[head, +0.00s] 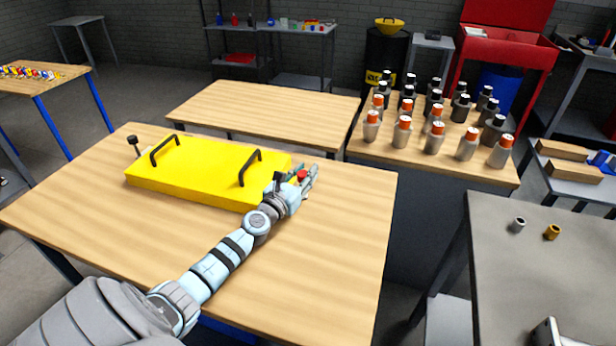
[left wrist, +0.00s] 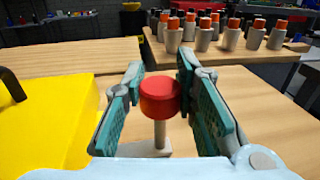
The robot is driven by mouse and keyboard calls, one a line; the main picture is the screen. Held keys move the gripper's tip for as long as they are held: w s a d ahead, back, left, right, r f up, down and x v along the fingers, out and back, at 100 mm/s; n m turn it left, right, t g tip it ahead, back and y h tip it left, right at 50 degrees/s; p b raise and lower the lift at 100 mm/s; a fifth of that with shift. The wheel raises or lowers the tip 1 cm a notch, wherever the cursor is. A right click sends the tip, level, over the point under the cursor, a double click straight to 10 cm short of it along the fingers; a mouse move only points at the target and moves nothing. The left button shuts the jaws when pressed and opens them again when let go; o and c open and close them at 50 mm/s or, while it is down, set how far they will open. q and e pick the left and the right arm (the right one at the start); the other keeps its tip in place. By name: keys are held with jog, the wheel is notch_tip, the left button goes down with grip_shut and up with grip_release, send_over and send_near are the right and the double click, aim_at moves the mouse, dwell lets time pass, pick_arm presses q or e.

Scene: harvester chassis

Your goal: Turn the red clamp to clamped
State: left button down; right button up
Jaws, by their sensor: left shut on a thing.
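The red clamp (left wrist: 160,96) stands upright at the right end of the yellow chassis plate (head: 190,172), with a round red knob on a pale stem. In the head view its red top (head: 302,175) shows between my left fingers. My left gripper (head: 306,182) reaches across the table and is shut on the red clamp, with one teal-padded finger on each side of the knob, as the left wrist view shows (left wrist: 160,90). The stem's base is partly hidden behind my gripper's body. My right gripper is not in view.
The yellow plate has two black handles (head: 250,168) and lies on a wooden table (head: 330,250). A black-topped clamp (head: 134,145) stands at its far left corner. Several bottles with orange or black caps (head: 435,135) stand on a table at the right. The table's front right is clear.

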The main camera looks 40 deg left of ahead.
pick_arm(q)
jog(key=shift+m, duration=0.3)
jog(key=c, duration=1.2)
grip_release()
jog(key=shift+c, duration=0.2)
jog(key=shift+s, duration=0.1)
jog(key=s, duration=0.4)
jog(key=s+d, duration=0.1)
jog(key=s, duration=0.7)
jog(key=shift+d, duration=0.35)
jog(key=shift+w, duration=0.1)
